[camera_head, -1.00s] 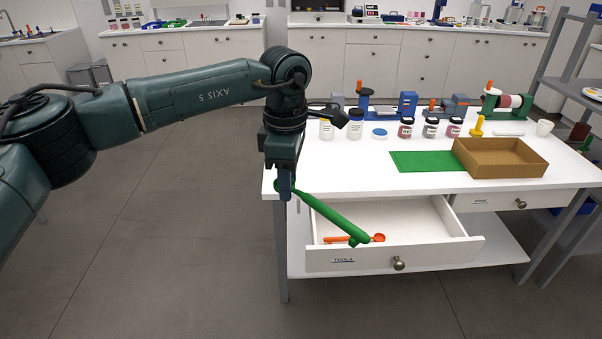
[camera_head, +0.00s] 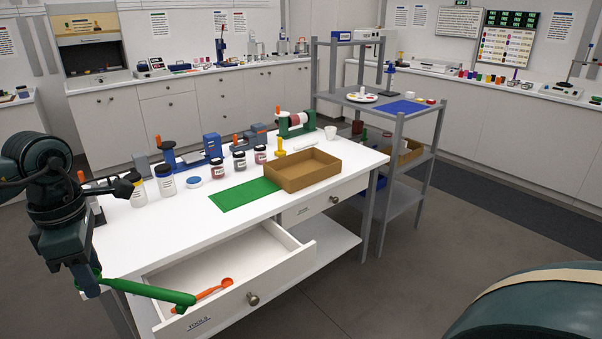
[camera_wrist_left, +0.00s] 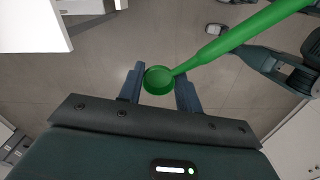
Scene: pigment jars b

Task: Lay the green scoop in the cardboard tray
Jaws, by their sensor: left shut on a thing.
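My left gripper (camera_head: 88,284) is shut on the green scoop (camera_head: 150,293) at its bowl end. In the left wrist view the scoop's round bowl (camera_wrist_left: 158,80) sits between the two fingers, and the handle runs off to the upper right. In the head view the handle points right, in front of and over the open drawer. The cardboard tray (camera_head: 312,179) is a brown, shallow open box on the white table, well to the right of and behind the scoop. It looks empty. My right gripper is not in view.
The open drawer (camera_head: 278,268) holds an orange spoon-like tool (camera_head: 212,289). A green mat (camera_head: 243,193) lies left of the tray. Several jars (camera_head: 166,180) and blue devices stand along the table's back. A grey shelf rack (camera_head: 376,190) stands to the right.

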